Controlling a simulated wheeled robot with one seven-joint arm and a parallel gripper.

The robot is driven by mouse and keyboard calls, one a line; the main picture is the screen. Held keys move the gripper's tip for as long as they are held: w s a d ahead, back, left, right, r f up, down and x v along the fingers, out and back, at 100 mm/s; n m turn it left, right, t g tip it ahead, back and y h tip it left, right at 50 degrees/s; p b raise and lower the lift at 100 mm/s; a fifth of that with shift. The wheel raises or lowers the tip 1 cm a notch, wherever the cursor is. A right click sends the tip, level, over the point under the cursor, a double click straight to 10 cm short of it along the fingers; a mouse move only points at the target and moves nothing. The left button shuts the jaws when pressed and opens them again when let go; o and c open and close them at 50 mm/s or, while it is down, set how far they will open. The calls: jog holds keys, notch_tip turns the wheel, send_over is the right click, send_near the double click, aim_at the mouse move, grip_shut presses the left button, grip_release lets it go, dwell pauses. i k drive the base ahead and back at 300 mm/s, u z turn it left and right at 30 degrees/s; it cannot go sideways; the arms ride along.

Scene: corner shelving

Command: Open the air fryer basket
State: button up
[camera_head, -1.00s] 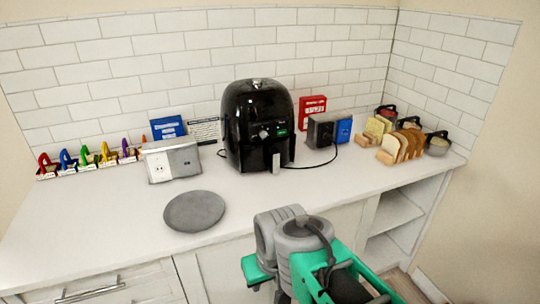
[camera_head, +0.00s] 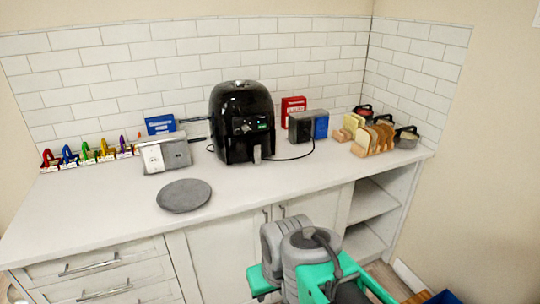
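The black air fryer (camera_head: 242,112) stands upright on the white counter near the tiled back wall. Its basket handle (camera_head: 257,153) points toward me at the lower front, and the basket looks closed. My arm shows at the bottom, in front of the counter and well apart from the air fryer. The fingertips of my gripper are not visible, so its state does not show.
A round grey plate (camera_head: 184,195) lies on the counter left of the air fryer. A grey outlet box (camera_head: 166,153) stands behind it. A toast rack (camera_head: 373,138) and bowls (camera_head: 407,137) are at right. The counter front (camera_head: 265,185) is clear.

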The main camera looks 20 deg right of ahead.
aim_at(242, 137)
jog(key=z, duration=0.3)
jog(key=i, duration=0.6)
jog(key=u, duration=0.95)
jog(key=i, duration=0.5)
